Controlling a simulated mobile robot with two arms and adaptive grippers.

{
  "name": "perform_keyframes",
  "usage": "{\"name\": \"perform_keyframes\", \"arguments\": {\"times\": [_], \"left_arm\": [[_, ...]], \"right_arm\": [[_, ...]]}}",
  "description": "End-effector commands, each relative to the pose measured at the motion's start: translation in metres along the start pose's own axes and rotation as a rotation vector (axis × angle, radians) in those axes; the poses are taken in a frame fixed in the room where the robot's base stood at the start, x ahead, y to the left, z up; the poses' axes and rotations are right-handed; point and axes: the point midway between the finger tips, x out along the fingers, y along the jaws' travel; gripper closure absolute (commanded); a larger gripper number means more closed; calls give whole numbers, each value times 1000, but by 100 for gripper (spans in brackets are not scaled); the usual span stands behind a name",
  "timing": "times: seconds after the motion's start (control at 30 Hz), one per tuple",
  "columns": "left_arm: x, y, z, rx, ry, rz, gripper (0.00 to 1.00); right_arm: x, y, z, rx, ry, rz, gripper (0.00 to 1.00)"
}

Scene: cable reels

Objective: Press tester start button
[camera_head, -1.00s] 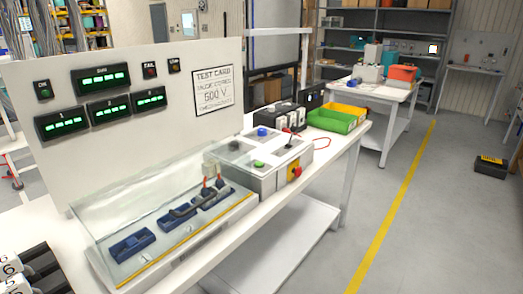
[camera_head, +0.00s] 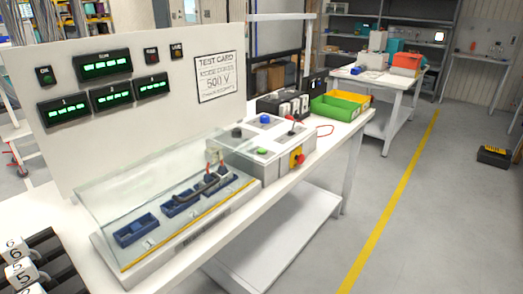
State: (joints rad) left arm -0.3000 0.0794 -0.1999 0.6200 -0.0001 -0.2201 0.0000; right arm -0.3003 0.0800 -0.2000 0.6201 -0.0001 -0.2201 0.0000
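The tester's grey control box (camera_head: 278,171) sits on the white bench. On its top are a green button (camera_head: 262,151), a blue button (camera_head: 265,119) and a black round part (camera_head: 237,132). A red and yellow knob (camera_head: 298,157) is on its front. Left of the box, a clear cover (camera_head: 110,198) stands over several blue trays, one of them the tray (camera_head: 135,231). A dark cable piece lies at the right-hand trays. Behind stands a white panel (camera_head: 150,130) with green lit displays and a "500 V" test card (camera_head: 219,77). Neither of my grippers is in view.
Green bin (camera_head: 333,107) and yellow bin (camera_head: 352,97) stand at the bench's far end, beside a dark device (camera_head: 283,105). White numbered parts (camera_head: 20,270) on black bars are at the lower left. The floor right of the bench is clear along a yellow line (camera_head: 385,215).

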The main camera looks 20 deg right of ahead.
Motion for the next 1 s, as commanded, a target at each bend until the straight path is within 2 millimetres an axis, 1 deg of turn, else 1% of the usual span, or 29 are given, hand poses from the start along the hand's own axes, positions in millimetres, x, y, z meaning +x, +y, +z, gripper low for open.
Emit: {"name": "perform_keyframes", "arguments": {"times": [0.03, 0.17, 0.2, 1.0], "left_arm": [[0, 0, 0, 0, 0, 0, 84], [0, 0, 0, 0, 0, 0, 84], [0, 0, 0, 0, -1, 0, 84], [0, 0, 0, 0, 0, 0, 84]], "right_arm": [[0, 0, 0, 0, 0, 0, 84], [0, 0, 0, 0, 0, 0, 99], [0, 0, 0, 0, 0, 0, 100], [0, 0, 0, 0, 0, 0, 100]]}}
